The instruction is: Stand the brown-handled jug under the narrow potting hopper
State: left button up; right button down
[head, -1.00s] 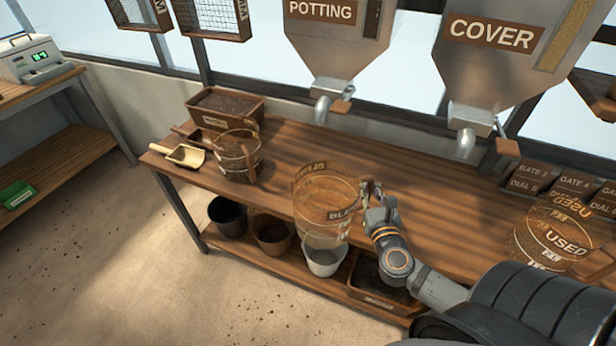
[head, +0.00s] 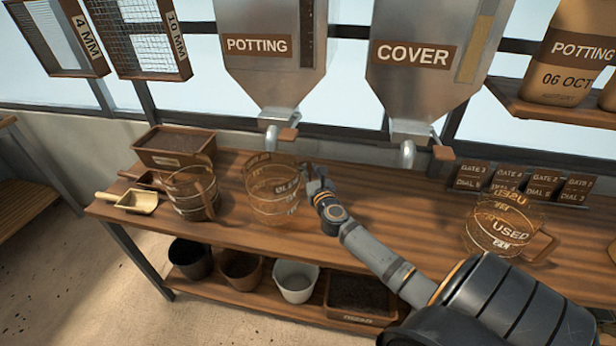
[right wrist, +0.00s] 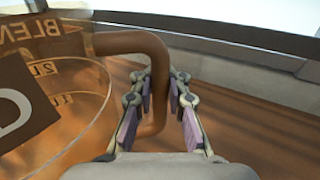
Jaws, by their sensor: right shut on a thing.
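A clear amber jug marked BLEND (head: 275,192) is over the bench, just in front of or below the spout (head: 271,140) of the potting hopper (head: 262,75). I cannot tell whether its base touches the bench. My right gripper (head: 314,178) is at the jug's right side. In the right wrist view, my gripper's fingers (right wrist: 160,108) are on both sides of the jug's brown handle (right wrist: 150,62) and shut on it. The jug (right wrist: 50,90) looks upright. My left gripper is not in view.
A soil-filled jug (head: 188,195) stands left of the held jug, near a scoop (head: 138,201) and a soil box (head: 172,147). The cover hopper (head: 415,75) hangs to the right. A USED jug (head: 497,232) stands at the right. Bench between is clear.

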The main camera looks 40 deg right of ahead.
jog(key=f+b, duration=0.1)
jog(key=f, duration=0.2)
jog(key=shift+w+d+f+b, duration=0.1)
jog(key=shift+w+f+b, duration=0.15)
jog(key=shift+w+b, duration=0.15)
jog(key=shift+s, duration=0.15)
jog(key=shift+f, duration=0.15)
jog(key=c, duration=1.3)
grip_release()
